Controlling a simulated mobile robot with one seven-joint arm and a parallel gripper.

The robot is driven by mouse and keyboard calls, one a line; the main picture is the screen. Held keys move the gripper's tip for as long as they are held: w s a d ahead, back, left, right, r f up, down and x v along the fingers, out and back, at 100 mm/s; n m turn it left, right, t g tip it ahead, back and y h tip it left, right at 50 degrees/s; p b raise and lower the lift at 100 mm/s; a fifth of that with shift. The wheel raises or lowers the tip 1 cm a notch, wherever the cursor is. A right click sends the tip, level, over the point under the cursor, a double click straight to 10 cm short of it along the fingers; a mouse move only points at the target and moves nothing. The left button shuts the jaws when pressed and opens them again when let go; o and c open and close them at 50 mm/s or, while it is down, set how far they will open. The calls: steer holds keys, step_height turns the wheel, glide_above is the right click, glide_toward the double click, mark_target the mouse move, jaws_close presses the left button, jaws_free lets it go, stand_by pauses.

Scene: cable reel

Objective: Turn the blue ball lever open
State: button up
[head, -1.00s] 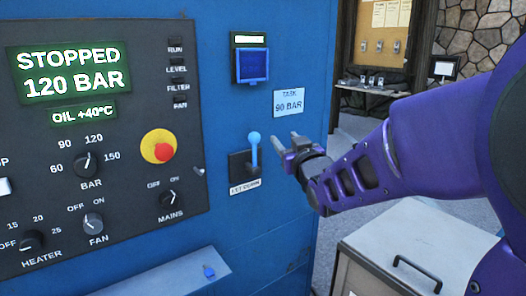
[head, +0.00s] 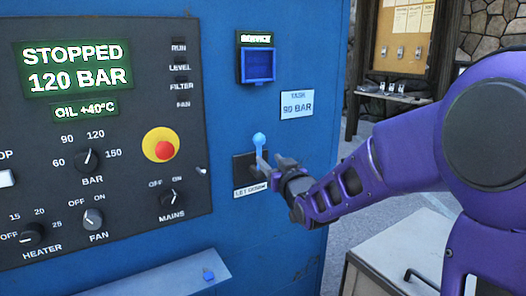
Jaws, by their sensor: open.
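The blue ball lever (head: 259,141) stands upright on a dark plate (head: 241,169) on the blue cabinet, with its ball at the top. A white label (head: 250,189) sits under the plate; my gripper partly covers it. My purple arm reaches in from the right. My gripper (head: 271,163) is open, with its fingers at the lever's lower part and the right side of the plate. I cannot tell whether the fingers touch the lever.
A dark control panel (head: 120,215) with knobs and a red button (head: 164,150) is to the left. A display reads STOPPED 120 BAR (head: 78,68). A card (head: 297,104) reads 90 BAR. A shelf (head: 165,280) with a small blue item (head: 208,275) juts out below. A grey box (head: 385,262) stands at lower right.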

mark_target(260, 150)
steer(key=x, duration=0.9)
steer(key=shift+w, duration=0.15)
jaws_close()
stand_by(1.1)
